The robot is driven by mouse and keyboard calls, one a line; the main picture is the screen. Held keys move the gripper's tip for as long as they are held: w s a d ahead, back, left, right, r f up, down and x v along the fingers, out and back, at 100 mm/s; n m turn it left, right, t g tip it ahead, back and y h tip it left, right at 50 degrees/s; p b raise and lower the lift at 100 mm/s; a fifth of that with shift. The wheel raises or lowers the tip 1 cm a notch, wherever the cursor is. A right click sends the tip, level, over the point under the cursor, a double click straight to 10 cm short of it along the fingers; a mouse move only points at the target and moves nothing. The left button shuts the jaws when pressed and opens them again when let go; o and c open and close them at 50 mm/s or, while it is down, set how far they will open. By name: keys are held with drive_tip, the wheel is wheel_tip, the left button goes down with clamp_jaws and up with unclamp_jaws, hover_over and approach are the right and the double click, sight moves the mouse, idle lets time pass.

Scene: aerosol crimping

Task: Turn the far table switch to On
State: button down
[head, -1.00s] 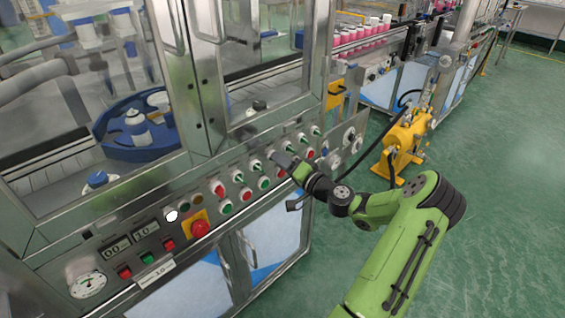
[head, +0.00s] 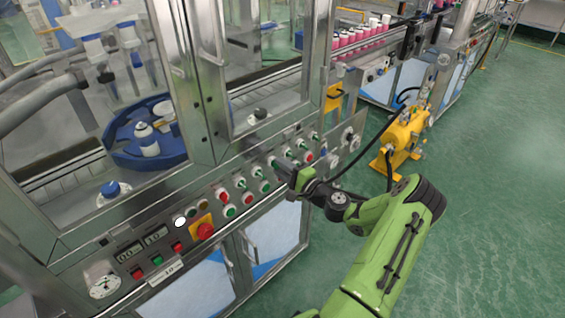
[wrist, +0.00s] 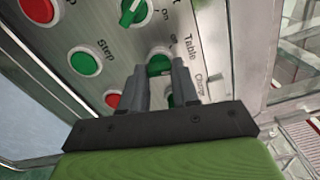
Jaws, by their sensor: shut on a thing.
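The switch panel runs along the front of the machine. In the wrist view a green rotary switch (wrist: 159,64) beside the label "Table" sits between my fingers. My gripper (wrist: 163,84) is closed on this switch, with one finger on each side; the fingers hide part of it, so its exact setting is unclear. In the head view my gripper (head: 280,170) is at the panel's row of green switches and covers the one it holds.
Another green switch (wrist: 133,10) is close by, with a red button (wrist: 38,9) and a green "Step" button (wrist: 82,61). A red emergency button (head: 204,231) is further left.

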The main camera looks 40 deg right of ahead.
drive_tip(key=shift+f+m+p, duration=0.1)
drive_tip(key=shift+m+p, duration=0.95)
drive_tip(key=shift+m, duration=0.75)
drive_tip(key=c, duration=0.8)
unclamp_jaws()
drive_tip(key=shift+c, duration=0.2)
drive_tip(key=shift+s, duration=0.15)
drive_tip(key=s+p, duration=0.1)
drive_tip(key=s, duration=1.4)
drive_tip(key=shift+s+d+p, duration=0.2)
drive_tip(key=shift+s+p, duration=0.1)
